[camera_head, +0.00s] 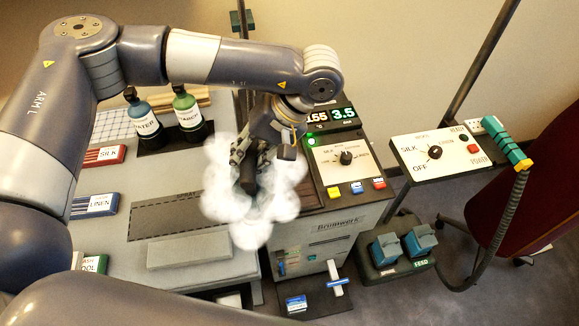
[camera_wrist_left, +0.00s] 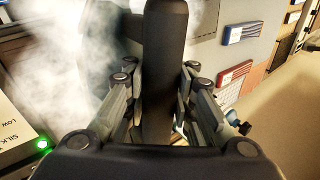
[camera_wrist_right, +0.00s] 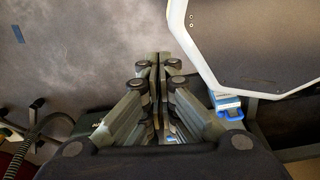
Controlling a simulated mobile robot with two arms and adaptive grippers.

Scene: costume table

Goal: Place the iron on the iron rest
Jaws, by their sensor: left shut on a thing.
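In the head view, my left gripper (camera_head: 258,150) is over the right end of the pressing table, amid white steam. It is shut on a black handle (camera_head: 248,175), apparently the iron's; steam hides the body below. The left wrist view shows the dark handle (camera_wrist_left: 165,60) between the fingers of my left gripper (camera_wrist_left: 158,85). A flat grey slab (camera_head: 190,250) lies on the table just left of the steam; I cannot tell whether it is the iron rest. My right gripper (camera_wrist_right: 155,62) shows only in its wrist view, with its fingers together and nothing visible between them.
The Bornwerk machine (camera_head: 338,232) with a lit display stands right of the steam. Green and blue bottles (camera_head: 187,108) stand behind. Fabric label blocks (camera_head: 97,205) line the table's left side. A control panel (camera_head: 440,152) and a teal hose handle (camera_head: 507,142) are at right.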

